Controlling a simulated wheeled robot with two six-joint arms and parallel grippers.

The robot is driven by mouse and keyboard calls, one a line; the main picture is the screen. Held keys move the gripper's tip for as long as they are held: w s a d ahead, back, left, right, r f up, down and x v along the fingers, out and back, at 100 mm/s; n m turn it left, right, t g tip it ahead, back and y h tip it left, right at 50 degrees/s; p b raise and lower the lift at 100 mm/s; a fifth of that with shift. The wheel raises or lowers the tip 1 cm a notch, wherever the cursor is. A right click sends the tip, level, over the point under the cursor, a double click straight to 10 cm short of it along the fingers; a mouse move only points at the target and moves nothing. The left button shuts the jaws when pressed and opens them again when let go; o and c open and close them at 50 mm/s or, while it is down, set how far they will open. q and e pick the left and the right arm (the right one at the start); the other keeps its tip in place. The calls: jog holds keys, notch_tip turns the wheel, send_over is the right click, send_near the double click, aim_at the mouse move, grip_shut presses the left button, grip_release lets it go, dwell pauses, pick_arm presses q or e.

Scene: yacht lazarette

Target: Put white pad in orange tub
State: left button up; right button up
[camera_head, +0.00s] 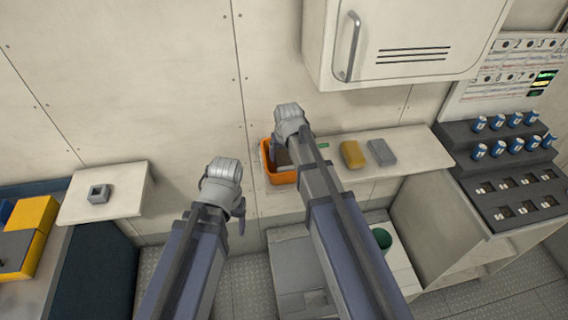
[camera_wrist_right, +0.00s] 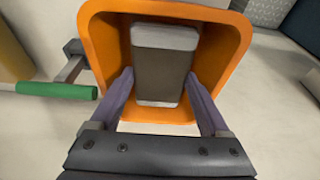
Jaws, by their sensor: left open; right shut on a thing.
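The orange tub (camera_head: 267,160) stands on the wall shelf. It fills the upper part of the right wrist view (camera_wrist_right: 95,50). My right gripper (camera_wrist_right: 160,76) reaches down into the tub, its fingers on either side of the white pad (camera_wrist_right: 165,37), a block with a pale end and a shaded grey-brown face. The gripper is shut on the pad, which lies within the tub's rim. I cannot tell whether the pad touches the tub floor. My left gripper (camera_head: 240,212) is open and empty, left of the tub and in front of the wall.
Right of the tub on the shelf are a green-handled tool (camera_wrist_right: 57,90), a yellow sponge (camera_head: 352,154) and a grey block (camera_head: 382,152). A cabinet (camera_head: 400,45) hangs above. A rack of blue cans (camera_head: 495,150) stands right. A small grey holder (camera_head: 99,194) sits on the left shelf.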

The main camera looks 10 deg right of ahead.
aim_at(286, 164)
jog(key=shift+f+b, duration=0.85)
jog(key=shift+f, duration=0.5)
jog(key=shift+f, duration=0.15)
jog(key=o, duration=1.3)
jog(key=shift+r, duration=0.2)
jog(key=p+v, duration=1.1)
jog(key=v, duration=0.1)
jog(key=shift+p, duration=0.3)
jog(key=shift+w+f, duration=0.1)
